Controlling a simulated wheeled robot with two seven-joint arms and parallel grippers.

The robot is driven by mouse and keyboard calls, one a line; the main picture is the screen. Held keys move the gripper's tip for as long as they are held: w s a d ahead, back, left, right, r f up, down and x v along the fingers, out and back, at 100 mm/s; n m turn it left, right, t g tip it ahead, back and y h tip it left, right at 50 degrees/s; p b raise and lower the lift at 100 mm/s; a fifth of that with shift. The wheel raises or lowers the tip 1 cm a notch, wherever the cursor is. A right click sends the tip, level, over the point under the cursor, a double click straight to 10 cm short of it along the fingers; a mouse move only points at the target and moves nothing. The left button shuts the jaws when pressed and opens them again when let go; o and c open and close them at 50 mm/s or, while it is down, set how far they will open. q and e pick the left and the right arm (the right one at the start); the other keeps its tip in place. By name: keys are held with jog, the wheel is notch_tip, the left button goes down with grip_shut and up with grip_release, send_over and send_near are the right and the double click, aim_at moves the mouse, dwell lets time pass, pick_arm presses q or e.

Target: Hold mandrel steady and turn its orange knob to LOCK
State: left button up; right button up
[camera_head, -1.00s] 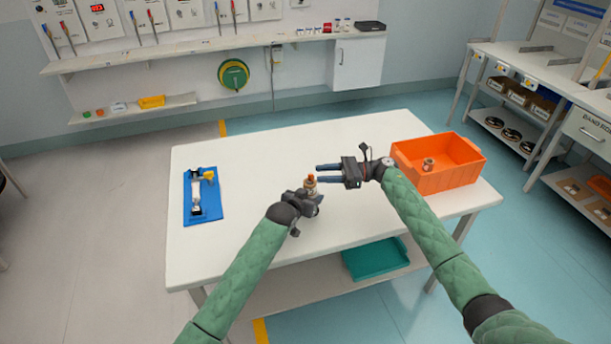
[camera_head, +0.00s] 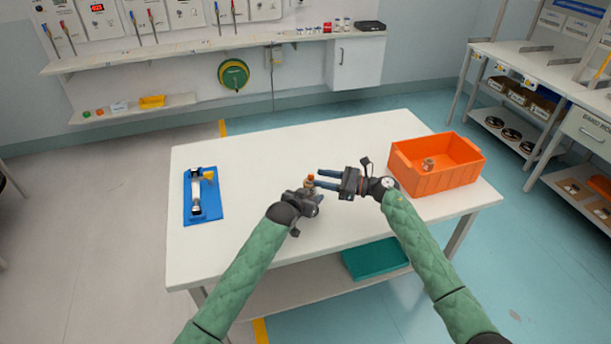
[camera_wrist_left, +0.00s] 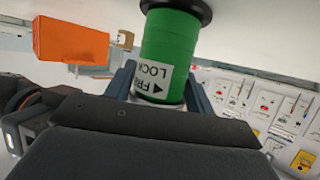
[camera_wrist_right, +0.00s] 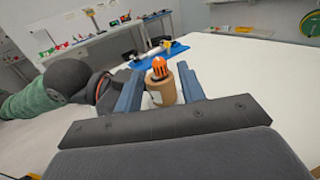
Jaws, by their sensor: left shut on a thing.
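The mandrel stands about upright in my left gripper (camera_wrist_left: 160,95). In the left wrist view it has a green body (camera_wrist_left: 168,45), a black flange and a white label with LOCK, part of FREE and a black arrow. In the head view my left gripper (camera_head: 309,194) is shut on it, over the table. The orange knob (camera_wrist_right: 159,68) tops a tan cylinder (camera_wrist_right: 162,91) in the right wrist view. It also shows in the head view (camera_head: 310,177). My right gripper (camera_wrist_right: 159,80) is open, its fingers apart on either side of the knob's line; I see no clear contact.
An orange crate (camera_head: 433,183) with a small part (camera_head: 428,164) inside stands at the table's right. A blue mat (camera_head: 203,210) with a white-and-yellow device lies at the left. A teal tray (camera_head: 375,258) sits on the lower shelf. The white tabletop (camera_head: 265,155) is largely clear.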

aim_at(305, 180)
jog(key=shift+x, duration=3.1)
grip_shut()
